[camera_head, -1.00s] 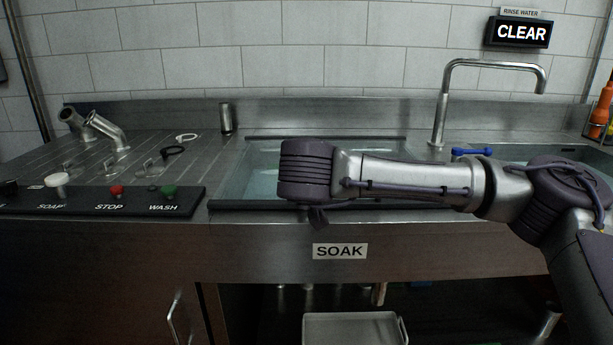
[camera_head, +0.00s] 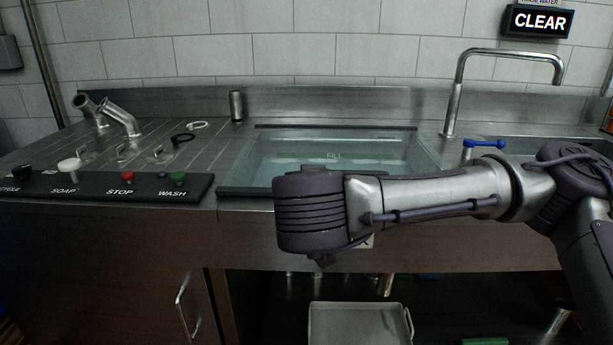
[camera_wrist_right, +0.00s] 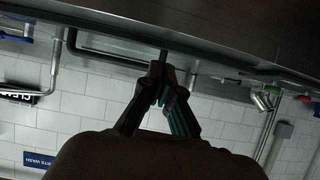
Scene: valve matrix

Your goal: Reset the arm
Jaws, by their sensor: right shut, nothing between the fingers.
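My right arm (camera_head: 430,195) comes in from the right in the head view and reaches across the front of the soak basin (camera_head: 425,165). Its gripper is hidden from the head view behind or below the dark wrist joint. In the right wrist view my right gripper (camera_wrist_right: 164,78) is shut and empty, with its fingertips together. It points toward the counter, whose picture is upside down there. My left arm and gripper are in no view.
The basin holds clear water. A control panel (camera_head: 105,188) with several knobs and buttons lies at the left. Two metal pipe fittings (camera_head: 120,117) stand behind it. A faucet (camera_head: 455,95) and a blue lever (camera_head: 485,143) are at the right. A grey tray (camera_head: 360,325) sits below the counter.

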